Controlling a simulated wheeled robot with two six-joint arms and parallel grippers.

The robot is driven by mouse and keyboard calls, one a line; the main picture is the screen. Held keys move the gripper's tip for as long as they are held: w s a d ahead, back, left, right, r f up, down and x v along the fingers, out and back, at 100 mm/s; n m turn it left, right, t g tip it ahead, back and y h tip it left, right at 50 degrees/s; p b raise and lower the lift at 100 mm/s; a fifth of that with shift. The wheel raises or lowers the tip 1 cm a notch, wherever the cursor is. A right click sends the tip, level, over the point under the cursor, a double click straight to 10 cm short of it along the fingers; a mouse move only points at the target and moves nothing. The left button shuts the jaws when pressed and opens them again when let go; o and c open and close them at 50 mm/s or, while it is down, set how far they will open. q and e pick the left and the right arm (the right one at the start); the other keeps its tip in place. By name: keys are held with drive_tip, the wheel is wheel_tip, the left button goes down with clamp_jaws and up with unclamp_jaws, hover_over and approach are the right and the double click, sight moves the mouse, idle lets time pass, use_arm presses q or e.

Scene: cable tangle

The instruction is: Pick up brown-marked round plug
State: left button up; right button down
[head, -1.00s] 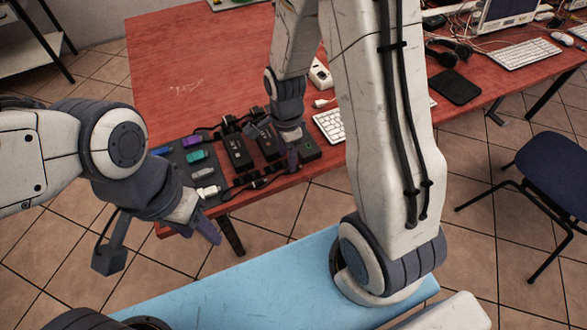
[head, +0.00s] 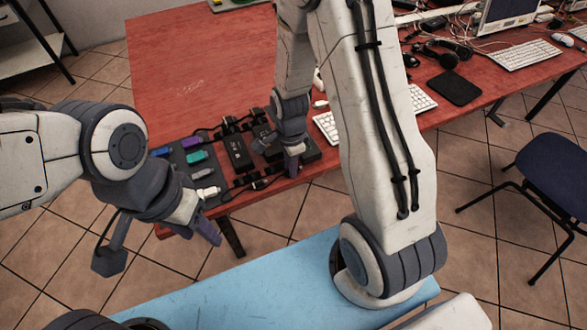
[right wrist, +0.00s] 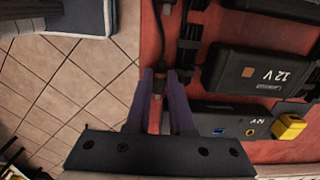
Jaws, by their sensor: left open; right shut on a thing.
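My right gripper (right wrist: 163,103) is shut on a small dark plug (right wrist: 156,92) at the end of a dark cable (right wrist: 161,48). In the head view my right gripper (head: 292,170) is at the front edge of the red table, beside the black power bricks. A black brick labelled 12 V (right wrist: 262,74) with a small brown square lies to the right of the fingers in the wrist view. My left gripper (head: 207,230) is open and empty, off the table's front edge at the left.
A dark box (right wrist: 205,120) with a blue port and a yellow connector (right wrist: 288,126) lies close to the right finger. A grey mat (head: 178,160) with several coloured connectors is left of the bricks. A white keyboard (head: 326,127) stands behind. The table's back left is bare.

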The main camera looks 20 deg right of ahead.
drive_tip(key=shift+r, duration=0.6)
drive_tip(key=r, duration=0.3)
drive_tip(key=shift+s+d+r, duration=0.25)
drive_tip(key=shift+s+r, duration=0.05)
drive_tip(key=shift+s, duration=0.1)
drive_tip(key=s+d+r+b, duration=0.4)
drive_tip(key=s+r, duration=0.2)
drive_tip(key=s, duration=0.3)
drive_tip(key=shift+s+d, duration=0.25)
drive_tip(key=shift+s, duration=0.15)
drive_tip(key=shift+r, duration=0.1)
